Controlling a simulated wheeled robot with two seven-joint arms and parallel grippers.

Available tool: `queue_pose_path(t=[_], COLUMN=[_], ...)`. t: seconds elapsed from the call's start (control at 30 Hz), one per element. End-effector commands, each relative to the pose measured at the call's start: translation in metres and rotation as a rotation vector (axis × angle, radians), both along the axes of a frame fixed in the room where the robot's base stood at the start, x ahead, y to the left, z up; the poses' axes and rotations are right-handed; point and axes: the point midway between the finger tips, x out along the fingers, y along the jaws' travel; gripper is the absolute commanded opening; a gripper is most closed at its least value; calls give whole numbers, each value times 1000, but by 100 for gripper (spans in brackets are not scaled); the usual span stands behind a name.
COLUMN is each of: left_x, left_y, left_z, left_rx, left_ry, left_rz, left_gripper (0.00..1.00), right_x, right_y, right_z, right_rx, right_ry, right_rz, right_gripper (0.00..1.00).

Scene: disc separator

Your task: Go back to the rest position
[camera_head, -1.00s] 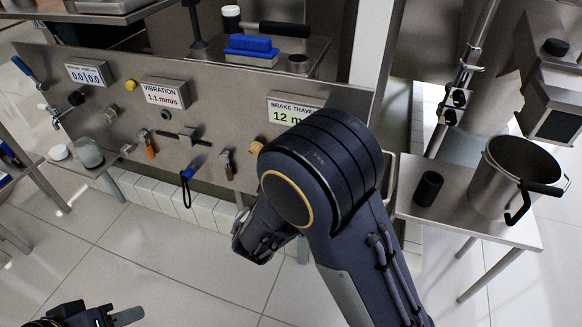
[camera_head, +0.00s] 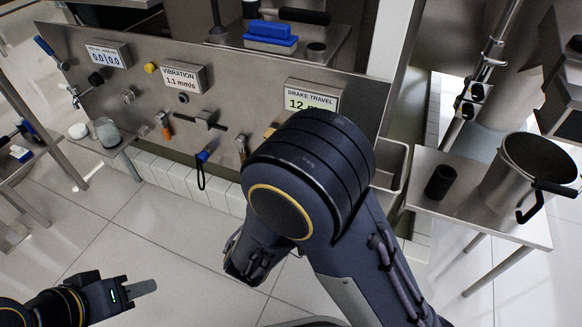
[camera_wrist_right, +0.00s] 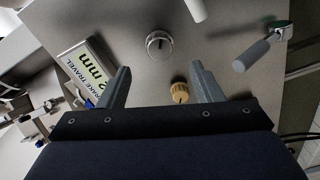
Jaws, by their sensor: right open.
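My left gripper (camera_head: 138,289) is at the lower left of the head view, over the floor and away from the panel. It shows side-on with one finger visible, so its opening cannot be judged. My right arm (camera_head: 315,175) fills the middle of the head view and hides its own gripper tips there. In the right wrist view my right gripper (camera_wrist_right: 162,84) is open, with its two fingers wide apart. A yellow-brown knob (camera_wrist_right: 180,93) shows between the fingers, near the right one. Nothing is held between them; contact with the panel cannot be told.
The steel control panel (camera_head: 225,95) carries displays, knobs and levers. In the wrist view a silver knob (camera_wrist_right: 159,45) and a grey-handled lever (camera_wrist_right: 258,53) show ahead. A side table (camera_head: 465,205) with a steel pot (camera_head: 515,185) and black cup (camera_head: 440,182) stands right. Floor is clear lower left.

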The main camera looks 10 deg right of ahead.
Motion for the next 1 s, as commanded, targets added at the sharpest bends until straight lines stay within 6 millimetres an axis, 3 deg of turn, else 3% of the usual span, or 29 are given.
queue_pose_path(t=[0.17,0.27,0.37,0.47,0.53,0.63,0.8,1.0], left_x=[0,0,0,0,0,0,0,0], left_y=[0,0,0,0,0,0,0,0], left_z=[0,0,0,0,0,0,0,0], left_rx=[0,0,0,0,0,0,0,0], left_ry=[0,0,0,0,0,0,0,0], left_rz=[0,0,0,0,0,0,0,0], left_gripper=[36,36,36,36,36,36,36,36], right_x=[0,-1,-10,-35,-62,-105,-168,-201], right_y=[0,-11,-45,-96,-129,-157,-161,-136], right_z=[0,1,1,-5,-13,-25,-34,-20], right_rx=[0,14,64,174,290,491,906,1336], right_ry=[0,21,106,269,411,602,827,858], right_rz=[-1,-36,-160,-350,-477,-600,-643,-488], right_gripper=[59,59,59,59,59,59,59,59])
